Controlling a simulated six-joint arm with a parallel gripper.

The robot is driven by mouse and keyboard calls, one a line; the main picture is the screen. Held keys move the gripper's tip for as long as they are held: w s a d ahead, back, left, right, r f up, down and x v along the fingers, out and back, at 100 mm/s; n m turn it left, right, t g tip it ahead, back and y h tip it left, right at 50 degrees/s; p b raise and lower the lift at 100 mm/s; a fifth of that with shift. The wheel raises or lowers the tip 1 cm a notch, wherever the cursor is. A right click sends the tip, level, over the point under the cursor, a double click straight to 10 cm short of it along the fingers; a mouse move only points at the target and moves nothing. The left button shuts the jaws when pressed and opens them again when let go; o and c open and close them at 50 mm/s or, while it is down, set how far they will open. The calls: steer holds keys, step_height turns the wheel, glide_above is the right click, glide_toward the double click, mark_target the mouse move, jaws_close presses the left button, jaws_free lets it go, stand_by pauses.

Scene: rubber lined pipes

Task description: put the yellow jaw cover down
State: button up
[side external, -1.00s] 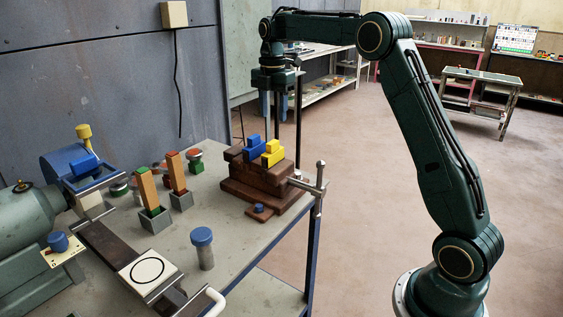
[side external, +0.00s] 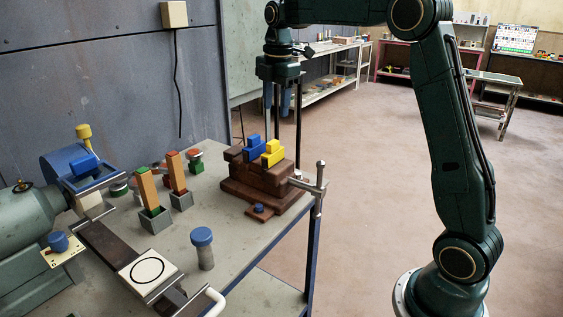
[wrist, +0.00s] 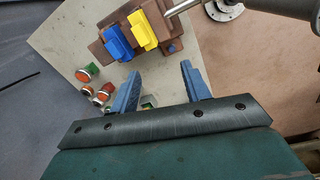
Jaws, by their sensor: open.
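The yellow jaw cover (side external: 272,154) sits on the brown stepped block (side external: 262,187) near the right edge of the bench, beside a blue cover (side external: 254,148). The wrist view also shows the yellow cover (wrist: 142,31) on the block, right of the blue one (wrist: 116,42). My gripper (side external: 276,106) hangs above and behind the block, pointing down. Its blue fingers (wrist: 161,88) are apart with nothing held between them, and they are clear of the yellow cover.
A metal clamp handle (side external: 319,187) stands at the bench's right edge beside the block. Orange posts (side external: 148,188) in grey sockets, a blue-capped cylinder (side external: 203,247) and a green machine (side external: 25,225) occupy the left and front. Bare bench (side external: 250,240) lies in front of the block.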

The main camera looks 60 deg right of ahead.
steer(key=s+a+r+m+t, duration=0.1)
steer(key=s+a+r+m, duration=0.3)
steer(key=s, duration=0.3)
steer(key=s+a+f+m+t, duration=0.1)
steer(key=s+a+f+m, duration=0.1)
steer(key=s, duration=0.5)
steer(key=s+a+f+m+t, duration=0.1)
steer(key=s+a+f+m, duration=0.2)
steer(key=s, duration=0.5)
steer(key=s+a+f+m+t, duration=0.1)
steer(key=s+a+f+m, duration=0.1)
steer(key=s+a+m, duration=0.2)
steer(key=s+m, duration=0.2)
steer(key=s, duration=0.1)
steer(key=shift+s+a+f+t, duration=0.2)
steer(key=shift+a+t, duration=0.1)
steer(key=shift+t, duration=0.1)
